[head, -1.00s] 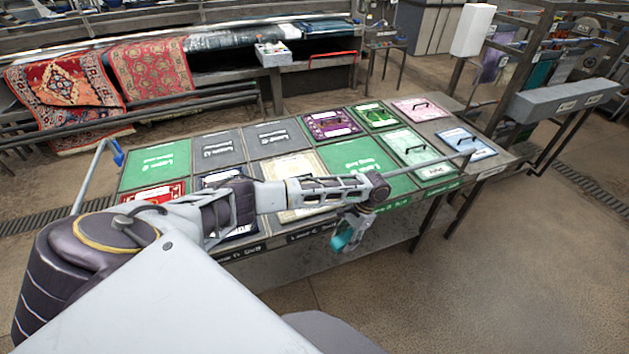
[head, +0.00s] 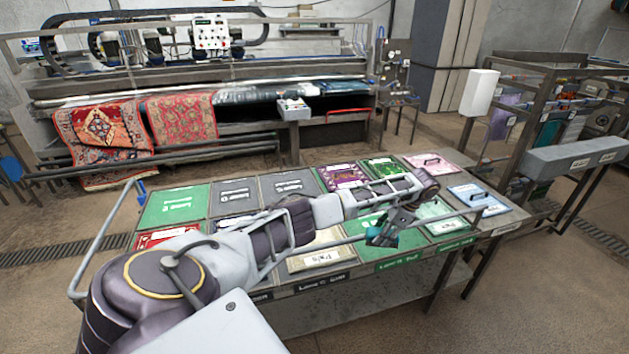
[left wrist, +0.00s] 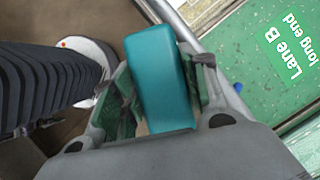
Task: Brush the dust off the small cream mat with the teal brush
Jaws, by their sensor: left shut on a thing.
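My left gripper (head: 388,230) is shut on the teal brush (left wrist: 162,78), whose block sits between the two fingers in the left wrist view. In the head view the brush (head: 379,238) shows only as a small teal patch at the gripper. The bristles are hidden. The small cream mat (head: 312,259) lies on the table, to the left of the gripper in the picture. My left arm crosses over it and hides its far part. Dust on it is too small to tell. The gripper hangs near the table's front edge, by the green Lane B panel (left wrist: 262,62). My right gripper is not in view.
The table (head: 300,290) carries several coloured mats and panels, with a raised rail (head: 100,235) at its left end. A purple mat (head: 343,178) and a pink one (head: 432,162) lie at the back. Red rugs (head: 182,118) hang on a machine behind. A grey rack stands right.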

